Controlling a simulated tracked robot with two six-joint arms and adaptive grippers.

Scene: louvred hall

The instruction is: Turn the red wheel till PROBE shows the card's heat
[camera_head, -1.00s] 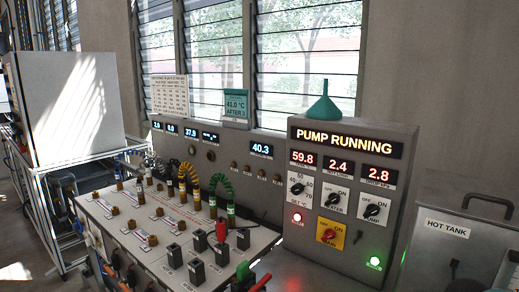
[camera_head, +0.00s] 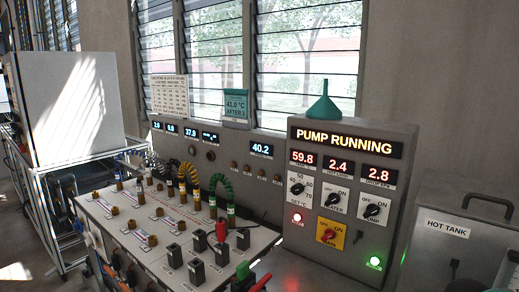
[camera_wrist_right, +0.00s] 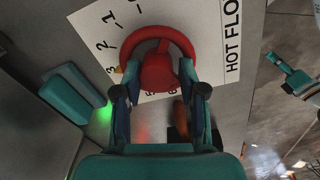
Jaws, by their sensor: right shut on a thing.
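The red wheel (camera_wrist_right: 158,72) shows in the right wrist view, in front of a white dial plate (camera_wrist_right: 106,38) with numbers and the words HOT FLO. My right gripper (camera_wrist_right: 160,68) is shut on the wheel, one finger on each side. In the head view the teal card (camera_head: 236,104) on top of the bench panel reads 41.0 °C, with smaller text below. A display (camera_head: 261,150) under the card reads 40.2; its small label is too small to read, so I cannot confirm it is PROBE. My left gripper is not in view.
The grey control box (camera_head: 345,190) reads PUMP RUNNING, 59.8, 2.4 and 2.8, with a teal funnel (camera_head: 323,104) on top. The hot tank (camera_head: 455,245) stands at right. Plugs, cables and black switches crowd the sloping bench board (camera_head: 150,262).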

